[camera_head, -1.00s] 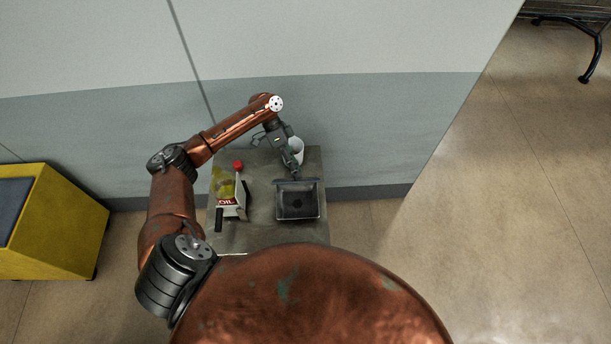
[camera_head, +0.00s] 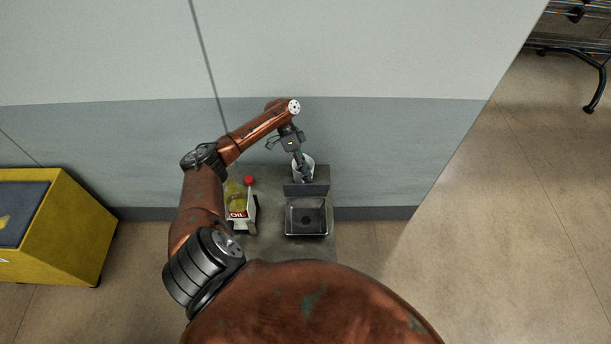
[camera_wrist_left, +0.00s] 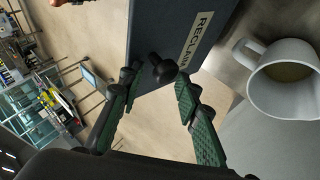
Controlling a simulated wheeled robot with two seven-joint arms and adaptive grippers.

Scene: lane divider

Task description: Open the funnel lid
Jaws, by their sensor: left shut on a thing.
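The funnel lid (camera_head: 306,191) is a dark panel raised on the far side of the square dark funnel tray (camera_head: 306,234), whose inside shows uncovered. In the left wrist view the lid (camera_wrist_left: 178,30) carries a "RECLAIM" label and a black knob (camera_wrist_left: 160,68). My left gripper (camera_head: 306,178) is at the lid's upper edge. In the wrist view its green-padded fingers (camera_wrist_left: 156,84) stand on either side of the knob, and it is shut on the knob. The exact contact is hard to make out. My right gripper is not in view.
A white mug (camera_wrist_left: 285,88) with brownish liquid stands close beside the gripper, behind the lid. The wall is close behind. A yellow bin (camera_head: 72,225) stands far left.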

